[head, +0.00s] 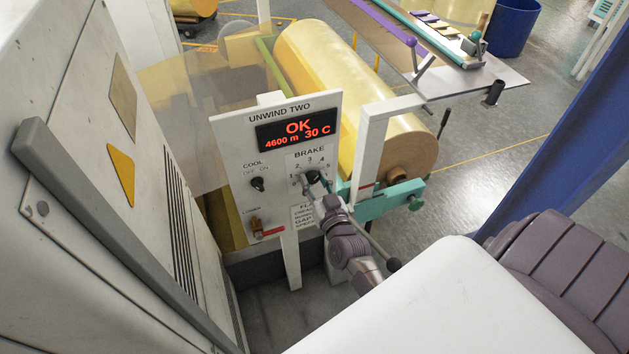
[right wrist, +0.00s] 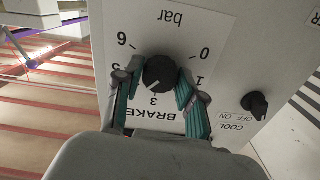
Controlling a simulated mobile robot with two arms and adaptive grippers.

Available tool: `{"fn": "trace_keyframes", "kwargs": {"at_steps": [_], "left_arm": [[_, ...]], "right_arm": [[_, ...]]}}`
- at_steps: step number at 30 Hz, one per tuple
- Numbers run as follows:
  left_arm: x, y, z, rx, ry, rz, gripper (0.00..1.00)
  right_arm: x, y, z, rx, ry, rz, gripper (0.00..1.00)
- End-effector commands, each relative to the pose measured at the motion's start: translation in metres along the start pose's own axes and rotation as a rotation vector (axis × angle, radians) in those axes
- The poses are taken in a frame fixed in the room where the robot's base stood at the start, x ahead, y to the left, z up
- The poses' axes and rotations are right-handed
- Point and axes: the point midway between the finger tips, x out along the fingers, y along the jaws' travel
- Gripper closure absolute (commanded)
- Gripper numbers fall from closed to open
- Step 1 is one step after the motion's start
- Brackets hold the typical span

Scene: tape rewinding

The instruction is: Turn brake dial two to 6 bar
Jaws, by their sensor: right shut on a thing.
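The brake dial (head: 313,176) is a black round knob on the white "UNWIND TWO" panel (head: 232,140), with bar numbers around it. In the right wrist view the panel appears upside down, and the dial (right wrist: 159,73) has a small white mark pointing near the 3. My right gripper (head: 318,188) is at the panel, its teal fingers on both sides of the dial. It is shut on the dial, also in the right wrist view (right wrist: 159,80). The display (head: 297,130) reads OK, 4600 m, 30 C. My left gripper is not in view.
The cool switch (head: 257,184) and a red-handled lever (head: 266,231) sit on the panel, left of the dial. A large yellow roll (head: 345,90) lies behind it. A grey machine cabinet (head: 110,160) fills the left side.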

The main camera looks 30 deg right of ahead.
Motion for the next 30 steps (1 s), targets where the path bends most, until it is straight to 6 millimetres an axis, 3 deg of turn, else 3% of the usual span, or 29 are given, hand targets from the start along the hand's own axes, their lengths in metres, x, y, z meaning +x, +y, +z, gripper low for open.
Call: {"fn": "trace_keyframes", "kwargs": {"at_steps": [11,30], "left_arm": [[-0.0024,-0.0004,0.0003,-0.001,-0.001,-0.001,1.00],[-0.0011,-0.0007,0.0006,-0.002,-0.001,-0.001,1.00]], "right_arm": [[0.0000,0.0004,0.0003,0.176,-0.001,0.001,0.95],[-0.0002,0.0009,0.0019,0.775,-0.002,0.001,0.95]]}}
